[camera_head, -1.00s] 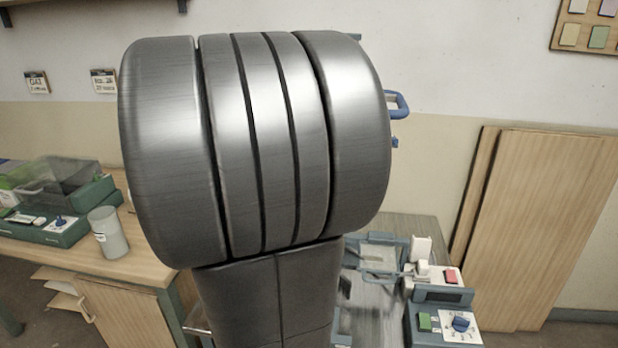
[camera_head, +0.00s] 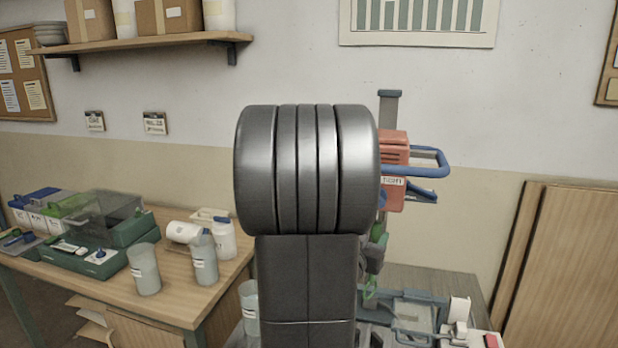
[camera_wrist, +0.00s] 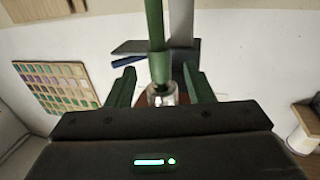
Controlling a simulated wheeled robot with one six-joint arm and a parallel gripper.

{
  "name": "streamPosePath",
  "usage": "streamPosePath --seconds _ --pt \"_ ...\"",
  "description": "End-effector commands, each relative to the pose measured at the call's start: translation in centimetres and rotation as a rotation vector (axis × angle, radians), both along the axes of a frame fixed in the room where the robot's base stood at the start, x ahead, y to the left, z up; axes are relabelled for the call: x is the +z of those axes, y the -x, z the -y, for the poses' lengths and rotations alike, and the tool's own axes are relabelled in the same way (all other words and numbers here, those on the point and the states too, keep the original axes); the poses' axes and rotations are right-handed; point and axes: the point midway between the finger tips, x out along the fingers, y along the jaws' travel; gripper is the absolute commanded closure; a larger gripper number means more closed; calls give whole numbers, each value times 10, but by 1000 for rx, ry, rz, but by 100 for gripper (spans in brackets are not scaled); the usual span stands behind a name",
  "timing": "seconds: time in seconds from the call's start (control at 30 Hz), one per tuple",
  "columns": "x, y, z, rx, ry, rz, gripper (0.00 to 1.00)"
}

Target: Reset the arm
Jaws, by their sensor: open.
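My gripper (camera_wrist: 162,88) is open in the wrist view, with its two dark green fingers apart. A green rod (camera_wrist: 155,45) shows between the fingers, ending near a small metallic part (camera_wrist: 161,95). I cannot tell how far it is from the fingers, and nothing is seen clamped. In the head view my grey arm links fill the middle and hide the gripper.
A red machine head (camera_head: 394,152) with a blue handle (camera_head: 415,171) stands just right of my arm. The left table (camera_head: 170,285) carries several containers, including a grey cup (camera_head: 145,268). Wooden panels (camera_head: 555,270) lean at the right. A shelf (camera_head: 150,42) hangs above.

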Motion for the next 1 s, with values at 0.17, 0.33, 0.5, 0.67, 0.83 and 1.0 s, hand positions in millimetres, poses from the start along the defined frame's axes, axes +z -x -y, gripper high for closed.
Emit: streamPosePath --seconds 0.17,0.33,0.5,0.67,0.83,1.0 --pt "1 -22 14 -2 -1 -1 52" --pt "0 -33 20 0 -1 -1 52" --pt "-2 -34 21 0 -1 1 52" --pt "-2 -34 21 0 -1 1 52" --pt "-1 -34 20 3 0 -1 52" --pt "2 -34 15 27 10 -10 52"
